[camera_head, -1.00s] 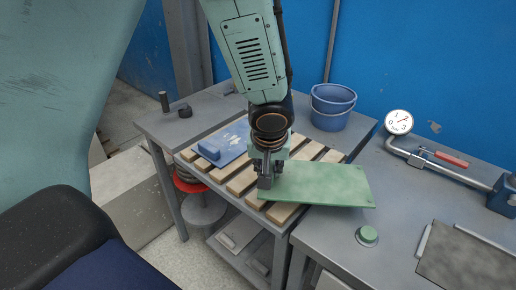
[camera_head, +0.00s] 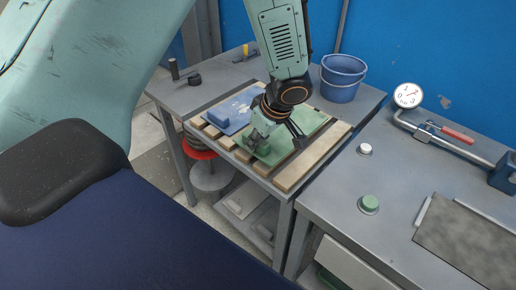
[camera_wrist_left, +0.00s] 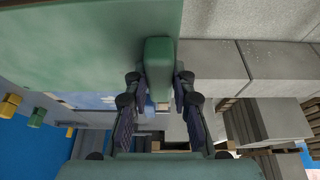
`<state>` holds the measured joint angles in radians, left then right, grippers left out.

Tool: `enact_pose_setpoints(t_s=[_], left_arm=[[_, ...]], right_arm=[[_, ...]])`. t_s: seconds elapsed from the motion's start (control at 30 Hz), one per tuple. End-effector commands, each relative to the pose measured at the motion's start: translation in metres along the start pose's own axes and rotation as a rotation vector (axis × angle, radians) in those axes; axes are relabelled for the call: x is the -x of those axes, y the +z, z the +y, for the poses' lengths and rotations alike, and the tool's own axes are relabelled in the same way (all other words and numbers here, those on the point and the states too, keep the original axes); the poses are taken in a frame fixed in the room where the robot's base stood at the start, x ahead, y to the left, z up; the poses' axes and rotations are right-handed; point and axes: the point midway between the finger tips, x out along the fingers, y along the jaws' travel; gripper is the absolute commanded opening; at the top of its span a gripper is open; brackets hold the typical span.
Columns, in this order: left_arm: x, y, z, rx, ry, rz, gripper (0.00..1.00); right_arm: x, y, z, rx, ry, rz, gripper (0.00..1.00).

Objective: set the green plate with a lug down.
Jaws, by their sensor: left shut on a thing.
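The green plate (camera_head: 312,122) lies flat at or just above the wooden slats (camera_head: 312,160) of the left bench. I cannot tell whether it touches them. My left gripper (camera_head: 262,138) is over the plate. In the left wrist view the gripper (camera_wrist_left: 158,92) is shut on the plate's green lug (camera_wrist_left: 158,65), with a dark finger on each side. The plate (camera_wrist_left: 80,45) fills the upper left of that view. The arm hides part of the plate in the head view. My right gripper is not in view.
A blue plate with a lug (camera_head: 236,108) lies on the slats just left of the green plate. The right bench holds a white knob (camera_head: 365,149), a green knob (camera_head: 369,204) and a dial gauge (camera_head: 408,95). The nearest right slat is bare.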

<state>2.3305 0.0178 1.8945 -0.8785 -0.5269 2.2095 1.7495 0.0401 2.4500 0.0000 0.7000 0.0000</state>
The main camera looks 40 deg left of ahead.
Motion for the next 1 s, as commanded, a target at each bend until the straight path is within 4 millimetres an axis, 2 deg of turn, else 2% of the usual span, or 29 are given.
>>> enact_pose_setpoints(t_s=[0.27,0.73,0.77,1.0], left_arm=[[-0.031,0.013,0.0,-0.003,0.0,0.0,0.0],[-0.035,0.015,0.0,-0.002,0.002,0.0,0.0],[-0.035,0.015,-0.001,-0.003,-0.001,-0.001,0.26],[-0.035,0.015,-0.001,-0.003,-0.001,-0.001,0.46]], right_arm=[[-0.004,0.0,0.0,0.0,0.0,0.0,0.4],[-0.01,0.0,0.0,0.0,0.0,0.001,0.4],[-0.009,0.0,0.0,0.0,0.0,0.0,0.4],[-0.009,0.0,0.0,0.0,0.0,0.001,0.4]])
